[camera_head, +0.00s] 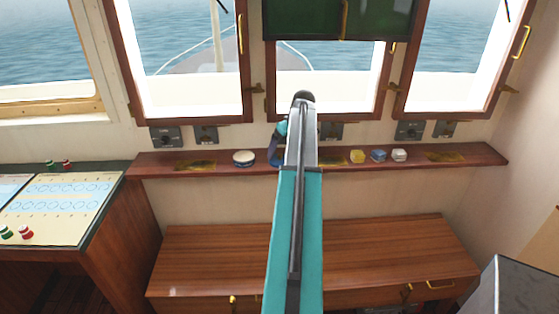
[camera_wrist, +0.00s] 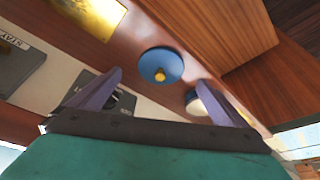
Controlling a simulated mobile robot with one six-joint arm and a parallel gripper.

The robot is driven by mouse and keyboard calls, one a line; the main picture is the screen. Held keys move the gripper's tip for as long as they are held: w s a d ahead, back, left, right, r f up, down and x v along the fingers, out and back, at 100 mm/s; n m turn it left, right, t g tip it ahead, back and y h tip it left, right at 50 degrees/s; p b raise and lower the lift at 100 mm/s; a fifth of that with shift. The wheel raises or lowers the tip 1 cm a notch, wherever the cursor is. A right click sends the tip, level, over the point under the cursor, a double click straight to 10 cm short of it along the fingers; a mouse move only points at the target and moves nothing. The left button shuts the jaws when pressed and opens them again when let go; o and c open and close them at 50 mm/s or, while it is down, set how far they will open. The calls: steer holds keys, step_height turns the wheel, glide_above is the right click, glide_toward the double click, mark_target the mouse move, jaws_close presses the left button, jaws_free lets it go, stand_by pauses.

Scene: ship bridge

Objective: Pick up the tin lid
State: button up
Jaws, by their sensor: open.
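A round blue lid with a yellow knob (camera_wrist: 162,62), which I take to be the tin lid, lies on the brown shelf (camera_wrist: 190,50) in the wrist view. My gripper (camera_wrist: 160,80) is open. Its two purple fingers point toward the lid, one to each side of it in the picture, with nothing held between them. I cannot tell how far the fingertips are from the lid. In the head view my gripper (camera_head: 275,150) is over the shelf (camera_head: 220,167), mostly behind my arm.
A round white tin with a dark band (camera_head: 244,157) stands left of my gripper; it also shows by the right finger in the wrist view (camera_wrist: 192,104). Yellow (camera_head: 357,156), blue (camera_head: 378,155) and white (camera_head: 399,155) small items stand to the right. Switch plates (camera_head: 165,137) line the wall behind.

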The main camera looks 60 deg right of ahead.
mark_target(281, 157)
steer(key=shift+f, duration=0.1)
steer(key=shift+p+x, duration=0.9)
steer(key=shift+x, duration=0.35)
steer(key=shift+p+x, duration=0.35)
steer(key=shift+x, duration=0.9)
steer(key=shift+c, duration=0.2)
steer(key=c, duration=1.1)
